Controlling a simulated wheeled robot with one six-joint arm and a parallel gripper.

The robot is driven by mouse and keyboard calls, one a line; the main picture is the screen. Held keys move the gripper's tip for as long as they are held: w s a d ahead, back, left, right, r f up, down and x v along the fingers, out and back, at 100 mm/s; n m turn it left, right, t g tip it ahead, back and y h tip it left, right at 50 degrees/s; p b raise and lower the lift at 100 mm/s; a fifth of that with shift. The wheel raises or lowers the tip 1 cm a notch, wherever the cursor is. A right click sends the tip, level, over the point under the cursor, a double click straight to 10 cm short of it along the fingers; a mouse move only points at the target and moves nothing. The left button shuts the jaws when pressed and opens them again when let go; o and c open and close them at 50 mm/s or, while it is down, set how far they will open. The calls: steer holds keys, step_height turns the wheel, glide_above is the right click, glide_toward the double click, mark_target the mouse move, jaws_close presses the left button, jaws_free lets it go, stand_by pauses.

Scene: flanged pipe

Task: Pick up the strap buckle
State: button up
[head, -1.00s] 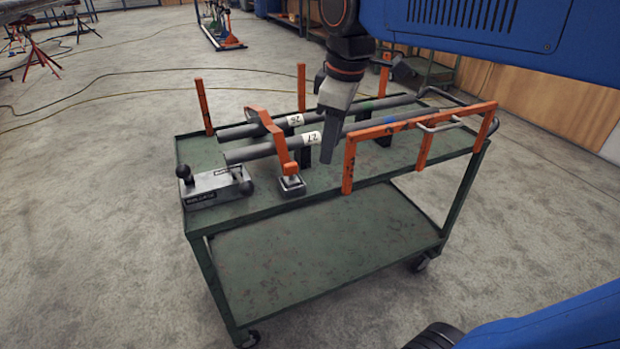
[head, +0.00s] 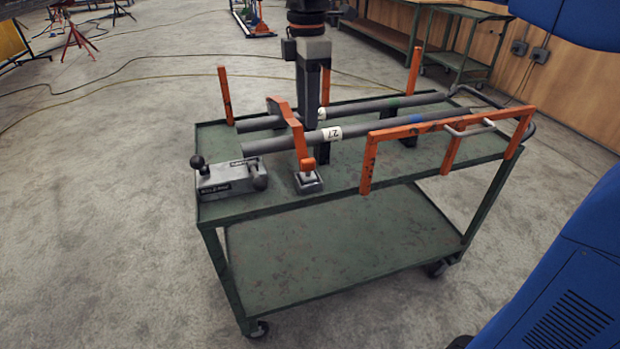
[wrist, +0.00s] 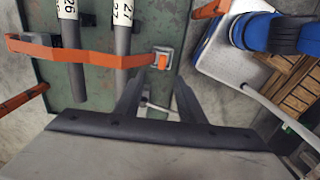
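The strap buckle (head: 308,181) is a small square grey metal piece at the end of an orange strap (head: 301,147). It sits at the cart's near edge. In the wrist view the buckle (wrist: 163,58) lies just beyond the fingertips, roughly in line with the gap between them. My gripper (head: 311,118) points down near the strap and pipes, above and behind the buckle in the head view. In the wrist view my gripper (wrist: 161,76) has its two fingers apart with nothing held between them. Finger contact with the buckle does not show.
The strap crosses two grey pipes (head: 365,127) on the green cart (head: 240,212). An orange rail frame (head: 410,130) stands right of the buckle. A grey block with black knobs (head: 228,179) stands to its left. Orange posts (head: 225,95) rise at the back.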

glide_above(308, 160)
steer(key=f, duration=0.7)
steer(key=shift+w+f, duration=0.3)
steer(key=shift+f, duration=0.1)
steer(key=shift+s+f, duration=0.15)
steer(key=shift+f, duration=1.25)
steer(key=shift+s+f, duration=0.1)
steer(key=shift+f, duration=1.3)
jaws_close()
